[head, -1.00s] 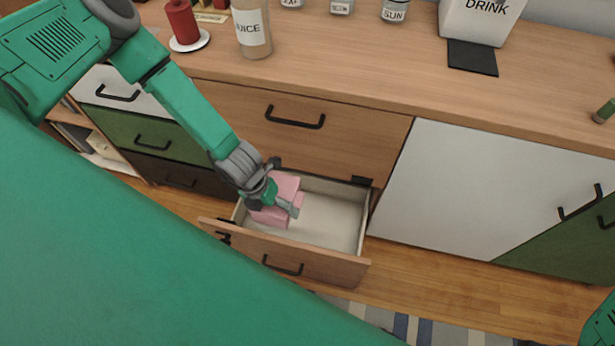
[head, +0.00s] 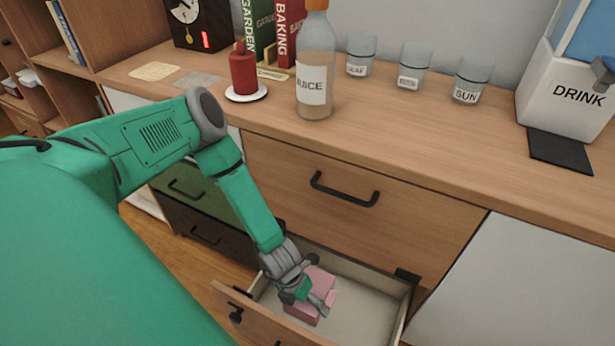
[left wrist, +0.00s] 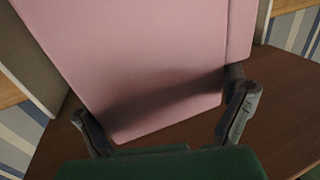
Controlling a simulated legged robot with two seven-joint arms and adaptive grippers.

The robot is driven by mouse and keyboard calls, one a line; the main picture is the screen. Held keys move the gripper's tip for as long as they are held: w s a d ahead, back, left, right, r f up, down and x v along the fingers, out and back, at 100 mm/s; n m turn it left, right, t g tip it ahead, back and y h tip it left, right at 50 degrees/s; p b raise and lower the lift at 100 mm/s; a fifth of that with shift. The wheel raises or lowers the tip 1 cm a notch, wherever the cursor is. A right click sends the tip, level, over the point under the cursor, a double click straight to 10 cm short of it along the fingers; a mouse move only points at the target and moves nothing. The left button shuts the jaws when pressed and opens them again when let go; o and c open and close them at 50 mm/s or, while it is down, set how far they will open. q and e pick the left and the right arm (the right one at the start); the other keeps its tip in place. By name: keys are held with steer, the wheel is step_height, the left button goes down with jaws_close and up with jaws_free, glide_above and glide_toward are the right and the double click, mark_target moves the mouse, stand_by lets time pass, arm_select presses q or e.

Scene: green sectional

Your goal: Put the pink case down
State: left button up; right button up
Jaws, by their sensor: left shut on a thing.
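The pink case (head: 321,279) is inside the open lower drawer (head: 362,308), at its left end. My left gripper (head: 308,296) reaches down into the drawer and is shut on the case. In the left wrist view the pink case (left wrist: 140,60) fills the upper middle, with the left gripper's fingers (left wrist: 168,122) at either side of its near end. I cannot tell whether the case touches the drawer floor. My right gripper is not in view.
The drawer's right part is empty. The closed drawer front (head: 340,185) and counter (head: 420,125) stand above it. On the counter are a juice bottle (head: 314,75), a red candle (head: 243,72), several labelled glass jars and a drink dispenser (head: 570,95).

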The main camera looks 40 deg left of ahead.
arm_select(q)
steer(key=f+b, duration=0.2)
steer(key=f, duration=0.2)
steer(key=f+b, duration=0.1)
steer(key=f, duration=0.4)
steer(key=f+b, duration=0.2)
steer(key=f, duration=0.3)
steer(key=shift+d+f+b, duration=0.2)
steer(key=shift+d+b, duration=0.15)
steer(key=shift+a+f, duration=0.15)
steer(key=shift+f, duration=0.3)
steer(key=x, duration=0.1)
steer(key=b+x, duration=0.2)
steer(key=shift+s+a+f, duration=0.1)
steer(key=shift+a+f, duration=0.1)
steer(key=shift+f, duration=0.25)
steer(key=shift+r, duration=0.15)
steer(key=shift+a, duration=0.1)
steer(key=o, duration=1.3)
steer(key=shift+a, duration=0.1)
